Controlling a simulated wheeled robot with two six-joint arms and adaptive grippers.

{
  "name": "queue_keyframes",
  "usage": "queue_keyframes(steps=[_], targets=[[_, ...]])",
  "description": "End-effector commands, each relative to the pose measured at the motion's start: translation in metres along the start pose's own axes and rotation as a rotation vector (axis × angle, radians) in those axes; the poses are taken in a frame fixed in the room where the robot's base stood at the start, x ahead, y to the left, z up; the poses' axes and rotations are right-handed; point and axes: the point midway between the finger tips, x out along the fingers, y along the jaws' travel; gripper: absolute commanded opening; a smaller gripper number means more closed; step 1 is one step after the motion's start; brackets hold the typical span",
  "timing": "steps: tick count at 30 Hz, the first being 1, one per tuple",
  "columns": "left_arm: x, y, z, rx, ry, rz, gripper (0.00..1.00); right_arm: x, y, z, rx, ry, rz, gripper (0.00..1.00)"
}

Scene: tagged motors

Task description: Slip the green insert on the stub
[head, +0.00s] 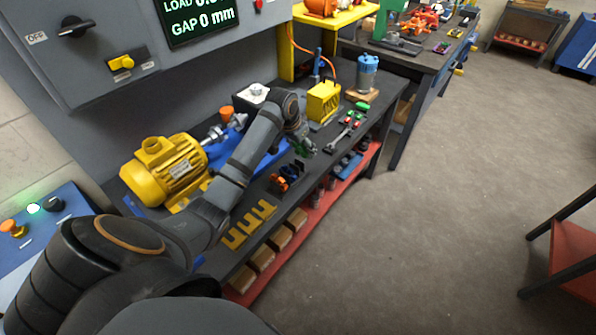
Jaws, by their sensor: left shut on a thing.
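My left gripper (303,143) reaches over the bench from the left and is shut on a small green piece (307,149), which looks like the green insert. My fingers partly cover it. The gripper is above the dark bench top, right of the yellow motor (165,170). A silver shaft with a hub (213,134) sticks out of the motor's right end, apart from the green piece. I cannot tell for sure which part is the stub. My arm hides part of the space behind it. My right gripper is not in view.
The bench (262,190) carries a yellow slotted plate (249,224), an orange and black clamp-like item (287,179), hand tools (345,130), a yellow box (323,101) and a blue cylinder (367,72). A grey control panel (110,50) stands behind.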

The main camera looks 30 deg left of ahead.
Motion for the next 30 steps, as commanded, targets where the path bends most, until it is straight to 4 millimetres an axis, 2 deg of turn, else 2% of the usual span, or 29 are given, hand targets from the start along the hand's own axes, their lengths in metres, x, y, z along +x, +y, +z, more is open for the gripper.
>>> queue_keyframes(steps=[1,3,13,19,26,30], targets=[[-0.002,-0.011,-0.002,-0.008,0.002,-0.001,0.28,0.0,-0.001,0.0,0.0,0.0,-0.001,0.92],[-0.004,-0.018,-0.003,-0.014,0.005,0.002,0.28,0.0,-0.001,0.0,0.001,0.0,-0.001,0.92],[-0.002,-0.019,-0.002,-0.016,0.003,0.006,0.28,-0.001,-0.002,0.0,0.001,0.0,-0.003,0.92],[0.03,-0.018,0.012,-0.017,0.001,0.008,0.28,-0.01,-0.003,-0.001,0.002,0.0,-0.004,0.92],[0.045,-0.019,0.017,-0.016,0.004,0.005,0.28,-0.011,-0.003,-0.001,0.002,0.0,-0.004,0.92],[0.067,-0.017,0.027,-0.017,0.001,0.008,0.28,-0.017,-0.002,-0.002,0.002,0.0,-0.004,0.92]])
